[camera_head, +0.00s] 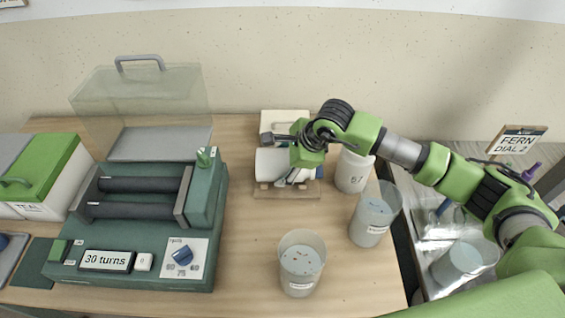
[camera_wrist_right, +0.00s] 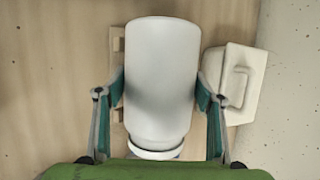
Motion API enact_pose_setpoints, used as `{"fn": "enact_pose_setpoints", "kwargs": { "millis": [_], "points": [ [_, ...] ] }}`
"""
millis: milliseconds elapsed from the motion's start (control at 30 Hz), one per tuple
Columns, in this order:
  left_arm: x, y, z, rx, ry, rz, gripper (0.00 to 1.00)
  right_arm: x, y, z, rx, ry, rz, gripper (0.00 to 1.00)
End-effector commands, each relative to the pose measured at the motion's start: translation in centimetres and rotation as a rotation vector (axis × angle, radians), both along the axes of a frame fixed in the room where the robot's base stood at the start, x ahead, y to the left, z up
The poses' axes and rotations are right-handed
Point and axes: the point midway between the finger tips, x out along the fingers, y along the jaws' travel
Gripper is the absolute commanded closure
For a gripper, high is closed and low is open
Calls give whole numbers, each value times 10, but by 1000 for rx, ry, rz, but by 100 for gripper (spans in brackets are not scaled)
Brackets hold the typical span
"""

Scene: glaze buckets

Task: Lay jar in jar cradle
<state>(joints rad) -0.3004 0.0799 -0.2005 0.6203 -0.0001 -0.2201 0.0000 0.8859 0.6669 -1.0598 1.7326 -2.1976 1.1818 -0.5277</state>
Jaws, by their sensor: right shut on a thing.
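The white jar (camera_head: 271,164) lies on its side over the wooden jar cradle (camera_head: 261,191) at the middle back of the table. My right gripper (camera_head: 290,177) is shut on the jar near one end. In the right wrist view the jar (camera_wrist_right: 162,75) sits between the two fingers of my right gripper (camera_wrist_right: 160,108). Part of the cradle (camera_wrist_right: 117,50) shows beside and beneath the jar there. Whether the jar rests fully on the cradle is hard to tell. My left gripper is not in view.
A white lidded box (camera_head: 283,122) stands behind the cradle. A white container (camera_head: 353,170) stands right of it, with two clear buckets (camera_head: 301,265) (camera_head: 374,218) nearer the front. A green roller machine (camera_head: 140,235) fills the left. Bare table lies left of the cradle.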

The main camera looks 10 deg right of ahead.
Motion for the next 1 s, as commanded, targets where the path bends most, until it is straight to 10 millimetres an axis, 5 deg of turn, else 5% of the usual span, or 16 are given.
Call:
{"fn": "enact_pose_setpoints", "kwargs": {
  "millis": [67, 100, 167, 567, 1000],
  "points": [
    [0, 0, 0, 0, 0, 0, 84, 2, 1, 4, 5, -9, 0, 73],
    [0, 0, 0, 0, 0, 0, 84, 2, 1, 4, 5, -9, 0, 31],
    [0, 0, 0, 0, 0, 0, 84, 2, 1, 4, 4, -8, 0, 19],
    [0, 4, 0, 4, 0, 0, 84, -2, -2, 2, -2, 3, 0, 19],
    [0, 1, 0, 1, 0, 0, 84, -32, -27, 77, 1, -7, 0, 19]
  ]
}}
